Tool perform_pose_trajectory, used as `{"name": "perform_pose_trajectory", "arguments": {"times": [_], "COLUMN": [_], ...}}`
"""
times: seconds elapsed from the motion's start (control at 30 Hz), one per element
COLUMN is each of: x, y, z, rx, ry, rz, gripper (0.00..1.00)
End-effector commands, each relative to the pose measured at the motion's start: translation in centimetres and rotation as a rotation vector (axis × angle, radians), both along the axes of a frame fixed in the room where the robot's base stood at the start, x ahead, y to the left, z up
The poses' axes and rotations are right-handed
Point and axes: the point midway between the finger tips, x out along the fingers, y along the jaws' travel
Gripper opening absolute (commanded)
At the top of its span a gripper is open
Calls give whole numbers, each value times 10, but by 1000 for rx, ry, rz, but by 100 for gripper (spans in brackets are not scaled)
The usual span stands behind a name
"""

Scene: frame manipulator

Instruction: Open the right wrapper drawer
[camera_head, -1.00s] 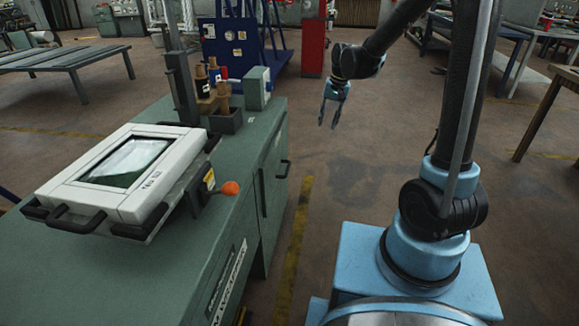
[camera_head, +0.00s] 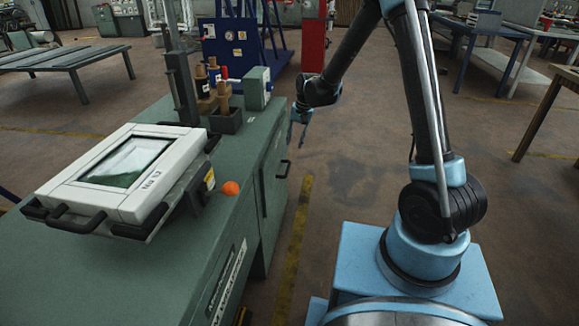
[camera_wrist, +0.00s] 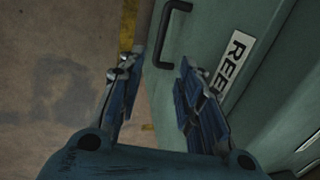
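The green cabinet (camera_head: 100,275) has a panel (camera_head: 272,190) on its right side with a dark bar handle (camera_head: 284,169). In the wrist view the black handle (camera_wrist: 164,45) stands out from the green front (camera_wrist: 225,25), ahead of my fingertips and near the right finger. My gripper (camera_head: 301,137) hangs just beyond the handle in the head view, partly seen edge-on. In the wrist view my gripper (camera_wrist: 152,72) is open, with nothing between its blue fingers. The fingers appear apart from the handle. I cannot see any opening gap at the panel.
A white-framed screen unit (camera_head: 125,172) and an orange knob (camera_head: 231,188) are on the cabinet top. A white label (camera_wrist: 236,60) lies beside the handle. The floor (camera_head: 365,185) right of the cabinet is clear. A red post (camera_head: 313,45) stands behind.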

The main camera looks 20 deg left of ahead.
Motion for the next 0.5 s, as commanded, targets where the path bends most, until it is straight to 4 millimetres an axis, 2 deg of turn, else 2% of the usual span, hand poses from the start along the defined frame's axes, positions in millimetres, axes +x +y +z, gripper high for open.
{"name": "perform_pose_trajectory", "arguments": {"times": [0.5], "x": [-1], "y": [15], "z": [-73], "rx": [0], "ry": [0], "rz": [1], "gripper": [33]}}
